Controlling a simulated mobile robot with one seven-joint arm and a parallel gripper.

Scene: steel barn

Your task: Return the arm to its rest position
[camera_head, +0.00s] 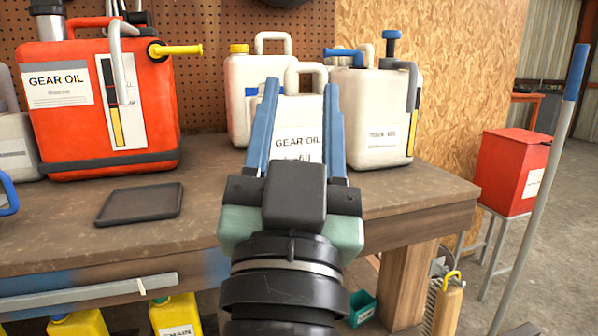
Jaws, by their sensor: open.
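My gripper (301,130) is in the centre of the view, at the bench's front edge, with its two blue fingers pointing up and away from me. The fingers stand apart, and nothing is seen held between them. A white gear oil jug (299,142) shows behind and between the fingers. The fingers hide part of its sides, and I cannot tell the exact gap between them and the jug.
A workbench (400,197) carries a large red gear oil can (158,110), a black tray (140,204), a white jug with a yellow cap (240,95) and another white jug (372,115). A red box (510,172) and a grey pole (540,180) stand right. Yellow containers (176,312) sit below.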

